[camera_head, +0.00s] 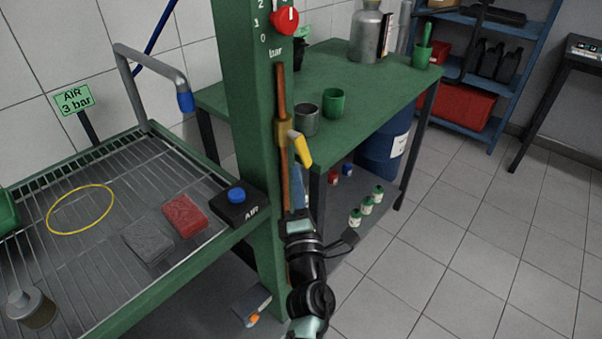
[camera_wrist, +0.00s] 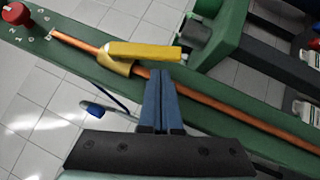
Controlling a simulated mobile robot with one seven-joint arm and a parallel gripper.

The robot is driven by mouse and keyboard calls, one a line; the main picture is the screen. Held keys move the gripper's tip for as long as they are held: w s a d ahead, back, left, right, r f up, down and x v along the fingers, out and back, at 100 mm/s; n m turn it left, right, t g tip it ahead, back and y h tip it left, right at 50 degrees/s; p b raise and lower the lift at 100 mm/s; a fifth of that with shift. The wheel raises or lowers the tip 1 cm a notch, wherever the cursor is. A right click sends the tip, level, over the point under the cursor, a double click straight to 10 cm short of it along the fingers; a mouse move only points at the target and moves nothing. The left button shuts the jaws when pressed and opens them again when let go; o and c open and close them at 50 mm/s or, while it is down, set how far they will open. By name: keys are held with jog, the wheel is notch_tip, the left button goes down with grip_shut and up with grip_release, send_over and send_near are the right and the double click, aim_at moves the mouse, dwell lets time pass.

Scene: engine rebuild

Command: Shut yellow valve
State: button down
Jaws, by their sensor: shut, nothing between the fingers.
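The yellow valve handle (camera_head: 300,148) sits on a brass valve body (camera_head: 285,131) on a vertical copper pipe (camera_head: 282,92) in front of the green post (camera_head: 254,150). In the head view the handle slants down and to the right, away from the pipe. In the wrist view the yellow handle (camera_wrist: 146,51) lies across the brass body (camera_wrist: 118,66), off the line of the pipe. My gripper (camera_head: 301,203) is below the valve in the head view. In the wrist view its blue fingers (camera_wrist: 159,75) are together, empty, with their tips close to the handle; contact cannot be told.
A red knob (camera_head: 285,21) with a bar scale is higher on the post. A wire-rack bench (camera_head: 131,228) with a black AIR box (camera_head: 237,207) stands left. A green table (camera_head: 330,73) with a grey cup (camera_head: 306,119) and green cup (camera_head: 333,102) stands behind. Open floor lies right.

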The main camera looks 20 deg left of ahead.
jog(key=shift+w+d+r, duration=0.15)
jog(key=shift+w, duration=0.3)
jog(key=shift+b, duration=0.4)
jog(key=shift+w+d+n+b, duration=0.1)
jog(key=shift+w+n+b, duration=0.15)
jog(key=shift+b, duration=0.45)
